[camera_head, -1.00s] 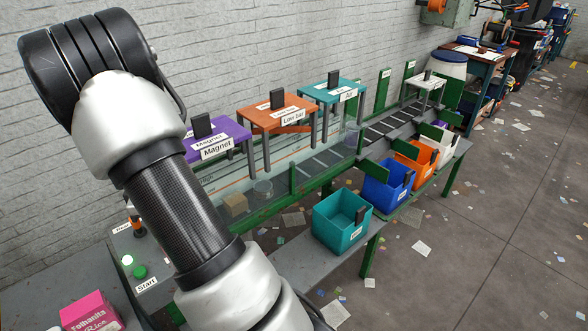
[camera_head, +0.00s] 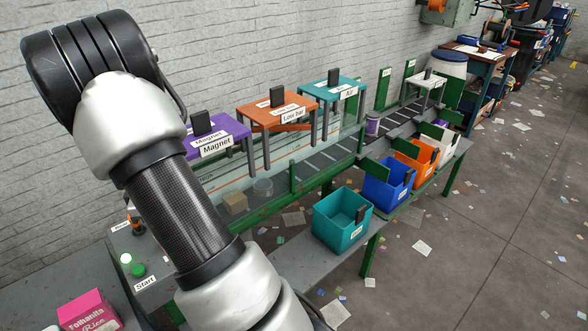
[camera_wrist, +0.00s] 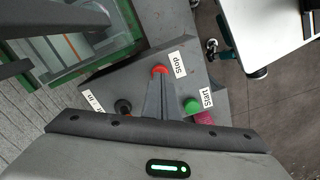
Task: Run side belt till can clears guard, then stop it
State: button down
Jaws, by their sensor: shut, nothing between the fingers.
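The purple can (camera_head: 372,124) stands upright on the side belt (camera_head: 335,149), past the far end of the clear guard (camera_head: 352,137), and shows plainly. In the wrist view my gripper (camera_wrist: 159,84) is shut and empty, its fingertips at the red Stop button (camera_wrist: 160,70). They overlap its lower edge in the picture; I cannot tell whether they touch it. The green Start button (camera_wrist: 191,105) is to the right of the fingers and also shows in the head view (camera_head: 138,270). A dark knob (camera_wrist: 123,107) is to their left. My arm hides the Stop button in the head view.
Purple Magnet (camera_head: 216,142), orange Low bar (camera_head: 283,115) and teal Air (camera_head: 340,91) stands straddle the belts. A cardboard box (camera_head: 235,203) and a clear cup (camera_head: 263,187) are on the near belt. Teal (camera_head: 335,235), blue (camera_head: 377,190) and other bins line the right side.

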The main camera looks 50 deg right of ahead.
jog(key=shift+f+b, duration=0.6)
jog(key=shift+f, duration=0.4)
jog(key=shift+r+p, duration=1)
jog(key=shift+r, duration=0.65)
jog(key=shift+r+p, duration=1.55)
jog(key=shift+r, duration=0.95)
